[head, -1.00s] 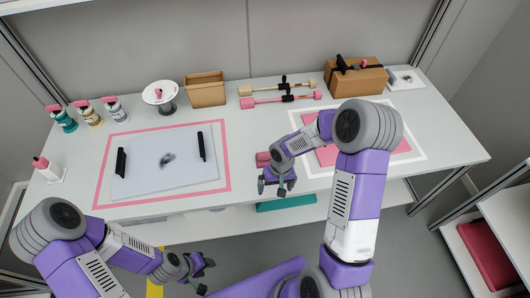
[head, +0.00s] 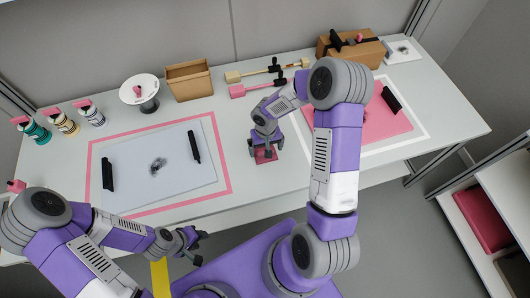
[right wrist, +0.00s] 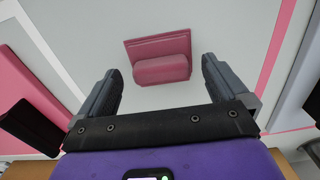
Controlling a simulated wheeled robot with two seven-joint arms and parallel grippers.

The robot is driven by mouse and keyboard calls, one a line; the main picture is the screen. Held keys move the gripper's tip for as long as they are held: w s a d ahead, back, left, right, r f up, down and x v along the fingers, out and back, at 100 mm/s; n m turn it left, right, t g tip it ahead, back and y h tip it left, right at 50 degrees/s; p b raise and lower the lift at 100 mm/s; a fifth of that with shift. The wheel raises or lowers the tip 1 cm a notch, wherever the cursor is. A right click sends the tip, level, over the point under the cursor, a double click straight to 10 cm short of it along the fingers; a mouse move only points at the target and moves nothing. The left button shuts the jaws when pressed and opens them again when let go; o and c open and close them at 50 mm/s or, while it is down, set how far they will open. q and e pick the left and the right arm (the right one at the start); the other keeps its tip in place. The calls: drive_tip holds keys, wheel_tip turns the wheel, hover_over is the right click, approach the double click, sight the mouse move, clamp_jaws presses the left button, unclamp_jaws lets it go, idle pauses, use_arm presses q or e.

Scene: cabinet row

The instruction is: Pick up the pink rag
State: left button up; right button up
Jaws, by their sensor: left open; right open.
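The pink rag (right wrist: 161,69) lies folded on the white table, with a thicker roll along its near side. In the right wrist view it shows between and beyond the two fingers of my right gripper (right wrist: 160,74), which is open and empty. In the head view, my right gripper (head: 265,148) is directly over the pink rag (head: 266,157) and partly hides it. Whether the fingers touch the rag or table I cannot tell. My left gripper (head: 193,238) is open and empty, off the table's front edge at lower middle.
A pink-bordered mat with a white sheet (head: 135,178) lies left. A pink panel with black handle (head: 385,122) lies right. Spray bottles (head: 62,121), a white dish (head: 139,89), an open box (head: 188,80), pink-and-tan tools (head: 246,89) and a cardboard box (head: 352,51) line the back.

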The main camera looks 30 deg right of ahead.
wheel_tip(320, 180, down, 2)
drive_tip(key=shift+f, duration=0.1)
drive_tip(key=c, duration=1)
drive_tip(key=shift+o, duration=0.2)
wheel_tip(320, 180, up, 10)
drive_tip(key=shift+r+p, duration=0.15)
drive_tip(key=shift+p, duration=0.8)
